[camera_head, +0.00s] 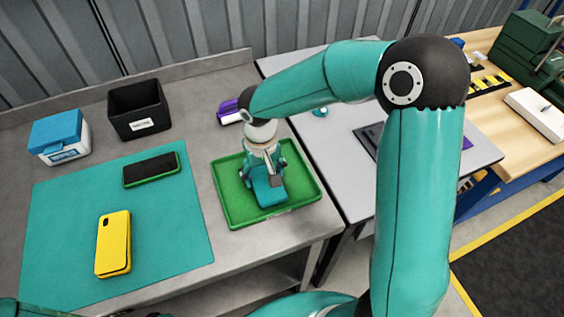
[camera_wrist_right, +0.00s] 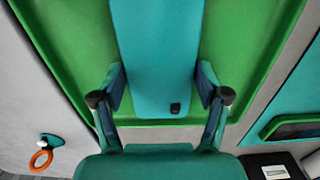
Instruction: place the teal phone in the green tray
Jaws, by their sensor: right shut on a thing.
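The teal phone (camera_head: 269,191) is within the outline of the green tray (camera_head: 232,207), near its middle. My right gripper (camera_head: 264,178) is above the tray and shut on the phone. In the right wrist view, the phone (camera_wrist_right: 155,45) runs between the two fingers (camera_wrist_right: 160,88), its dark camera patch near them. The green tray floor (camera_wrist_right: 240,40) shows on both sides of it. I cannot tell whether the phone touches the tray floor. The gripper hides part of the phone in the head view.
A teal mat (camera_head: 70,225) left of the tray holds a yellow phone (camera_head: 113,243) and a black phone in a green case (camera_head: 151,170). Behind it stand a black bin (camera_head: 138,110) and a blue-lidded box (camera_head: 60,137). A purple item (camera_head: 229,112) lies behind the tray.

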